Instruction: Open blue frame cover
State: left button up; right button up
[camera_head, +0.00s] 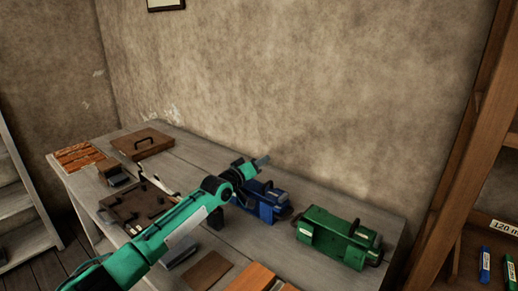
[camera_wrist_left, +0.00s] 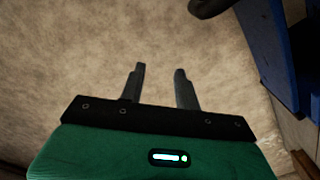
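The blue frame (camera_head: 268,207) is a box-like unit on the table, just right of the middle, partly hidden by my left arm. Its cover looks shut, but I cannot be sure with the arm in front. In the left wrist view a blue face of it (camera_wrist_left: 284,55) stands at the upper right, with a dark rounded part (camera_wrist_left: 207,7) at the top edge. My left gripper (camera_head: 262,161) is above and behind the blue frame, near the wall. In the left wrist view its two fingers (camera_wrist_left: 158,75) are apart with nothing between them. My right gripper is out of view.
A green frame (camera_head: 338,237) stands to the right of the blue one. A brown box with a handle (camera_head: 147,144), an open brown tray (camera_head: 135,206) and orange-brown slabs (camera_head: 78,157) lie on the left. A wooden shelf (camera_head: 470,150) stands at the right.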

pick_arm(q)
notch_tip(320, 180, up, 20)
jog(key=b, duration=0.1)
jog(key=shift+f+b, duration=0.15)
jog(key=shift+b, duration=0.2)
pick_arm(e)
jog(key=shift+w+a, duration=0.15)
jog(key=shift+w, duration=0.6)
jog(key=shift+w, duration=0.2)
pick_arm(q)
jog(key=shift+f, duration=0.1)
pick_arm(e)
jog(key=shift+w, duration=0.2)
